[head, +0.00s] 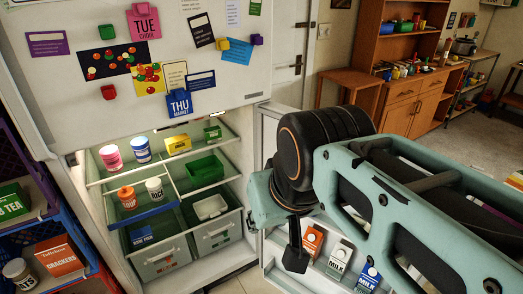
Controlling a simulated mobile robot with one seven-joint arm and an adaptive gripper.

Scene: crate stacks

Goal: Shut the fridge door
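The fridge (70,175) stands at the left, its lower compartment open and lit. Its lower door (262,125) is swung open to the right, with its inner side and shelf showing. An orange carton (312,240) and two milk cartons (339,256) stand in the door shelf. My arm reaches across in front of the door and hides much of it. My gripper (295,247) shows only as a dark finger part low by the door's inner side, left of the orange carton. I cannot tell whether it touches the door or is open. The door's outer face is hidden.
The upper fridge door (140,95) is closed and carries notes and magnets. Jars, boxes and bins (160,258) fill the lower shelves. Stacked crates (82,250) with groceries stand at the left. A wooden cabinet (405,105) is at the back, with open floor (470,145) before it.

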